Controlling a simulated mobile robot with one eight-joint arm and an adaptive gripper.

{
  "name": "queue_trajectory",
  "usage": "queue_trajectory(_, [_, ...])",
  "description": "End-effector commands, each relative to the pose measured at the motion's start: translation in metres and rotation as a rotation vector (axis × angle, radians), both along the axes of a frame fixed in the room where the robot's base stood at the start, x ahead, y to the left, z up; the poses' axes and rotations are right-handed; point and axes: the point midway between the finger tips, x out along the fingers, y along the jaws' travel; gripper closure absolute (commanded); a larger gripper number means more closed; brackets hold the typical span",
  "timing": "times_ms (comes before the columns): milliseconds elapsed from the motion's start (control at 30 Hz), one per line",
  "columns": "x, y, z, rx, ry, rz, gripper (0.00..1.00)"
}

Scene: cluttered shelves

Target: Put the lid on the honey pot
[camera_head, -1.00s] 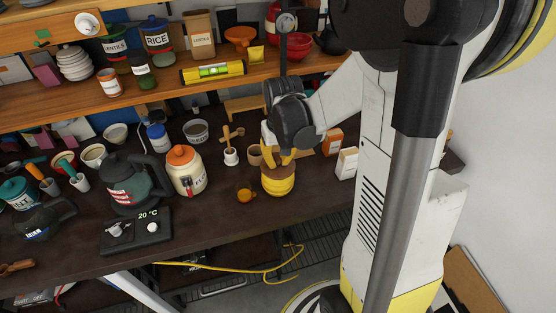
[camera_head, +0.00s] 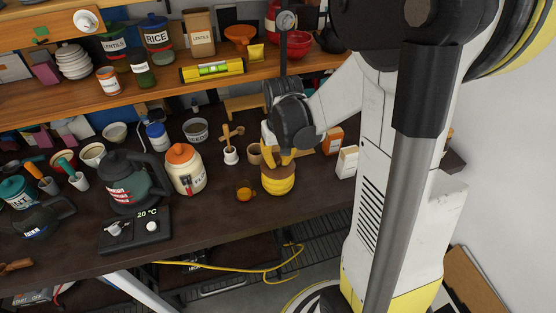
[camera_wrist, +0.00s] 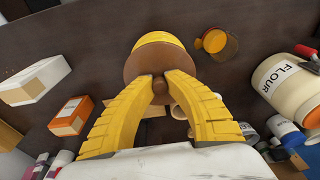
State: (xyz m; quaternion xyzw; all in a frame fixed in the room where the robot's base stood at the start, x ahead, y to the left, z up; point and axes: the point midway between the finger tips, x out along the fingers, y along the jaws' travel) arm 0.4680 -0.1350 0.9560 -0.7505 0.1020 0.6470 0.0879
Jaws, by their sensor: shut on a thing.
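The honey pot (camera_head: 278,184) is a yellow, ribbed round jar standing near the front of the dark worktop. It also shows in the wrist view (camera_wrist: 160,40), partly covered by the lid. The lid (camera_wrist: 142,68) is a brown disc with a small round knob. My gripper (camera_wrist: 160,87) has its yellow fingers closed on the knob from both sides. In the head view my gripper (camera_head: 286,157) is directly over the pot. The lid lies over the pot's mouth; I cannot tell whether its rim is fully seated.
An amber glass cup (camera_head: 245,191) stands left of the pot, and a flour jar (camera_head: 186,170) with an orange lid farther left. A mortar with pestle (camera_head: 231,154) stands behind. Small boxes (camera_head: 346,162) are at right. The worktop before the pot is clear.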

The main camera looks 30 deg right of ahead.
Motion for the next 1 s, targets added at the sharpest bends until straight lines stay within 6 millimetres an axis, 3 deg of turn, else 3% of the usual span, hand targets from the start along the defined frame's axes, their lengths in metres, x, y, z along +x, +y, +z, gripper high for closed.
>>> queue_trajectory(367, [0.0, 0.0, -0.006, 0.0, 0.0, 0.0, 1.0])
queue_trajectory(400, [0.0, 0.0, -0.006, 0.0, 0.0, 0.0, 0.73])
queue_trajectory(433, [0.0, 0.0, -0.005, 0.0, 0.0, 0.0, 0.64])
queue_trajectory(467, [0.0, 0.0, -0.005, 0.0, 0.0, 0.0, 0.61])
queue_trajectory(800, [0.0, 0.0, -0.002, 0.0, 0.0, 0.0, 0.61])
queue_trajectory(1000, [-0.005, 0.001, 0.028, 0.0, 0.0, 0.0, 0.61])
